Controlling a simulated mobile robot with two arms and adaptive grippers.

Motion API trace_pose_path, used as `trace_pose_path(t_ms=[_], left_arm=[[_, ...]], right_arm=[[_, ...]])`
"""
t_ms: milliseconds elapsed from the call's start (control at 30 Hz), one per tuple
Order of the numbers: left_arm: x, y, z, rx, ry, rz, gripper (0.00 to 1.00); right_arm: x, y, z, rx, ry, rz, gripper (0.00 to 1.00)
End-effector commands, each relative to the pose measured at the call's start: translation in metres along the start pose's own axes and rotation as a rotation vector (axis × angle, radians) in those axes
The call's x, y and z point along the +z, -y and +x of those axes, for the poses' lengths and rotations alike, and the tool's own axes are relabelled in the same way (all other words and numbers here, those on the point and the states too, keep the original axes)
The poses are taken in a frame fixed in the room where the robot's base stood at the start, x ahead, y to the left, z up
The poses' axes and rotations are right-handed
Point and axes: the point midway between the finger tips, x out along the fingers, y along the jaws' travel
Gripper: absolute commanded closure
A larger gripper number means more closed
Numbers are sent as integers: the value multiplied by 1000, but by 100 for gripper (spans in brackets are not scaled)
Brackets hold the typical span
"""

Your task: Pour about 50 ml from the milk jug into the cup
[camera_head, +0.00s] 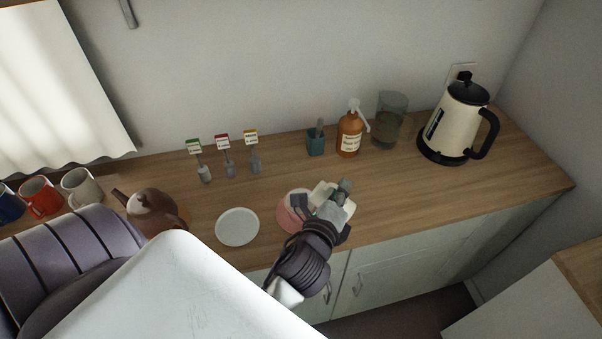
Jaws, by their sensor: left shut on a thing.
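My left gripper (323,203) is over the front middle of the wooden counter, shut on a small cream-white vessel (321,192) that looks like the milk jug. The fingers and wrist cover much of it, so its spout and tilt cannot be told. A round pink piece (287,216) with a pale inside, apparently the cup or its saucer, is directly under and left of the gripper, partly hidden. Whether the jug touches it cannot be told, and no liquid is visible. My right gripper is not in view.
A white plate (237,227) and a brown teapot (151,211) are left of the gripper. Mugs (82,187) stand far left. Small labelled stands (228,156), a teal pot (315,142), an orange pump bottle (349,134), a glass jar (388,121) and a kettle (459,122) line the back.

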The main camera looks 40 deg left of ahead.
Motion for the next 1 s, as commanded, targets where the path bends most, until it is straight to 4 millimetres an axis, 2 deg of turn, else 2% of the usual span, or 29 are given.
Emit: trace_pose_path(t_ms=[133,267,367,567,700,733,800,1000], left_arm=[[-2,-1,0,-1,3,15,100],[-18,-11,2,0,34,175,100],[-18,-10,2,-1,40,198,100],[-33,-21,4,0,64,331,100],[-42,-11,3,0,95,499,100],[-48,-20,4,1,98,513,100],[-56,-25,5,0,105,548,100],[-68,-30,6,1,120,620,100]], right_arm=[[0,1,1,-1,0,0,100],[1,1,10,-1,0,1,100],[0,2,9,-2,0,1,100],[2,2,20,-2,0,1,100],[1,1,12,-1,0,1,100],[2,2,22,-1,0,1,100],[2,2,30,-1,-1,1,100],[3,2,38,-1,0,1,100]])
